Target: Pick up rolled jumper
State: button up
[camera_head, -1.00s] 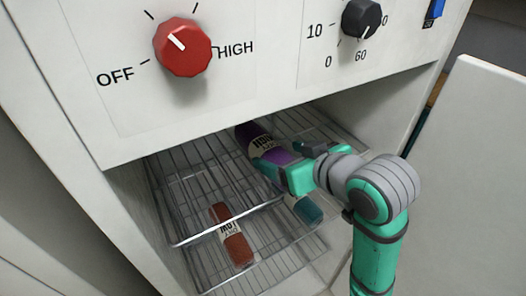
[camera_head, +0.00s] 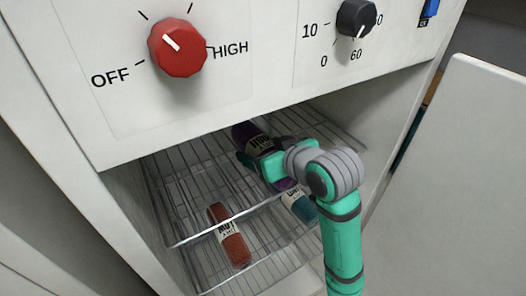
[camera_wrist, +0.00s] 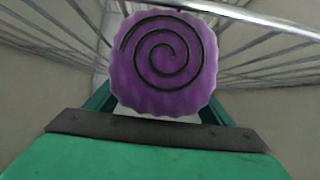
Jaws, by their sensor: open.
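A rolled purple jumper (camera_head: 249,134) with a white label band lies on the upper wire rack inside the cabinet. In the wrist view its round end (camera_wrist: 164,65), with a dark spiral, faces the camera and fills the upper middle. My gripper (camera_head: 262,157) is at the roll, covering part of its near side in the head view. The gripper is open; its fingers are mostly hidden behind the roll in the wrist view. I cannot tell whether they touch the roll.
A red roll (camera_head: 229,236) and a teal roll (camera_head: 299,205) lie on the lower wire rack (camera_head: 262,275). The upper rack (camera_head: 190,190) is bare on its left. The cabinet front with a red knob (camera_head: 177,47) and dark knob (camera_head: 356,17) overhangs the opening. An open door (camera_head: 455,175) stands right.

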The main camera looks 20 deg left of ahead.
jog(key=c, duration=1.5)
jog(key=shift+o, duration=0.2)
jog(key=shift+r, duration=0.2)
